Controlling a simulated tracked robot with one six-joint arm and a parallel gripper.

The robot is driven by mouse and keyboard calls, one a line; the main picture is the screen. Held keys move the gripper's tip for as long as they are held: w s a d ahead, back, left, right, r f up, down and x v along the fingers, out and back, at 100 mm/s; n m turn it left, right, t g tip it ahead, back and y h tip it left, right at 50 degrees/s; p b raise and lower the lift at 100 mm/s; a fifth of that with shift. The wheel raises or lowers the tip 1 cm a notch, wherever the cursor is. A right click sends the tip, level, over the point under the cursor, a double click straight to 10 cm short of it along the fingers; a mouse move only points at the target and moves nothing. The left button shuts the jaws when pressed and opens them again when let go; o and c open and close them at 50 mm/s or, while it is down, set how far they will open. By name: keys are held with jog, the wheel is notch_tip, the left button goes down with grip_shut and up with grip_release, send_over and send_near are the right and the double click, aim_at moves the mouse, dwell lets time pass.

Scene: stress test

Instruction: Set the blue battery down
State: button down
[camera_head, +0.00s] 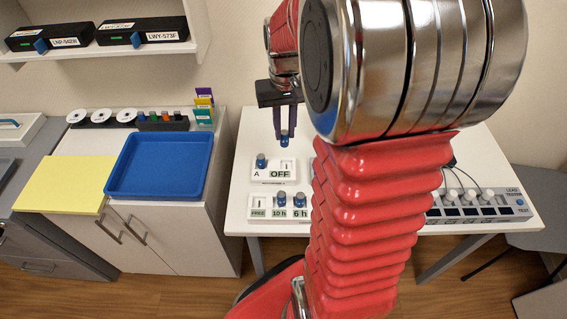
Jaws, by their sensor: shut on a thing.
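My gripper (286,131) points down above the white table (262,135). It is shut on a blue battery (284,138), which hangs between the fingertips. The battery appears above the back edge of a white box labelled "A" and "OFF" (268,182); whether it touches anything cannot be told. Another blue piece (261,160) stands upright at the left of that box. In front, a white rack (257,202) labelled "FREE", "10 h" and "6 h" has blue pieces at its 10 h and 6 h places. My red arm hides the middle of the table.
A lead tester (500,208) with several leads lies at the table's right. At left, a cabinet carries an empty blue tray (158,168), a yellow sheet (68,183) and a dark holder (163,123) with several coloured pieces. A wall shelf (110,50) holds black boxes.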

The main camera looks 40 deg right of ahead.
aim_at(287, 145)
jog(key=shift+d, duration=0.2)
jog(key=shift+s+d+f, duration=0.1)
jog(key=shift+s+f, duration=0.05)
jog(key=shift+f, duration=3)
jog(key=shift+f, duration=1.85)
jog(key=shift+f, duration=0.1)
jog(key=c, duration=1.6)
grip_release()
